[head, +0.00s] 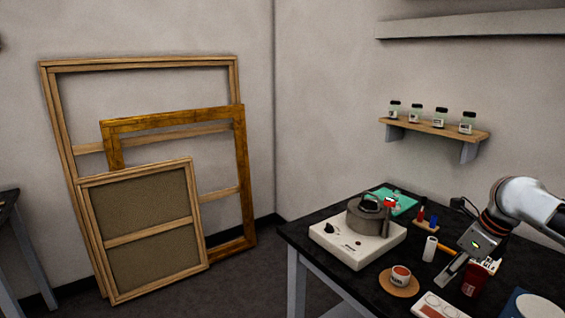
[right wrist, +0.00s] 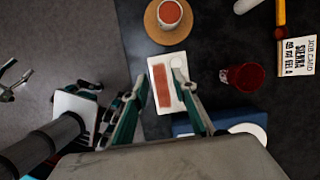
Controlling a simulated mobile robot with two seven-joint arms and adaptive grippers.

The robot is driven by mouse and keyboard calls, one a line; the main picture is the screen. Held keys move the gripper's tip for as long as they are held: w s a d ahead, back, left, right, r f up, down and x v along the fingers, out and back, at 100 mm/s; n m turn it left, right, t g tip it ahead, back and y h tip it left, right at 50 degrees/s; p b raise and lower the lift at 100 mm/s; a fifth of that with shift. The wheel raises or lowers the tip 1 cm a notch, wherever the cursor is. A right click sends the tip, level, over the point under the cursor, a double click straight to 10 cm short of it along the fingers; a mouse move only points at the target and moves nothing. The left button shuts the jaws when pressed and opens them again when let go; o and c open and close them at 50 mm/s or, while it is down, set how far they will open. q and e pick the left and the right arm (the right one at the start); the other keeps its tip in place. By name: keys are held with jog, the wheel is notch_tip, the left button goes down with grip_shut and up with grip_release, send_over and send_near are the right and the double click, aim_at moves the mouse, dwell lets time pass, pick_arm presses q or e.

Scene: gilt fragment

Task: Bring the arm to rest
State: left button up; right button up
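My right gripper (head: 457,268) comes in from the right in the head view and hangs above the black worktable (head: 345,280). In the right wrist view my right gripper (right wrist: 163,108) has its two fingers well apart, with nothing held between them. A white tray with a red-brown strip (right wrist: 161,86) lies on the table, seen through the gap; it also shows in the head view (head: 440,306). My left gripper is not in the head view. A small forked part (right wrist: 14,82) at the left of the right wrist view may be it, too small to judge.
On the table are a hot plate (head: 350,244) with a grey pot (head: 368,220), a cup (head: 400,275) on a round coaster, a white cylinder (head: 430,248), a dark red container (head: 474,279) and a job card (right wrist: 297,55). Wooden frames (head: 240,180) lean on the wall. A jar shelf (head: 435,131) hangs behind.

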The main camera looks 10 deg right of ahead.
jog(key=w+a+f+n+g+y, duration=0.15)
jog(key=a+n+y, duration=0.4)
jog(key=a, duration=3.05)
jog(key=s+d+f+m+t+h, duration=0.15)
jog(key=d+f+m, duration=0.35)
jog(key=f+m, duration=0.6)
jog(key=s+d+f+m+t, duration=0.1)
jog(key=d+f+m+t, duration=0.3)
jog(key=f+m, duration=0.6)
jog(key=s+d+f+m+t+h, duration=0.1)
jog(key=s+d+f+m+h, duration=0.1)
jog(key=s+d+f+m, duration=0.45)
jog(key=s+d+f+m+t+h, duration=0.2)
jog(key=s+d+f+m, duration=0.2)
jog(key=s+d+m, duration=0.5)
jog(key=s+a+m, duration=0.2)
jog(key=a+m, duration=0.4)
jog(key=a, duration=0.9)
jog(key=shift+s+a+r+m+t, duration=0.25)
jog(key=shift+r+m+t, duration=0.05)
jog(key=shift+r, duration=0.1)
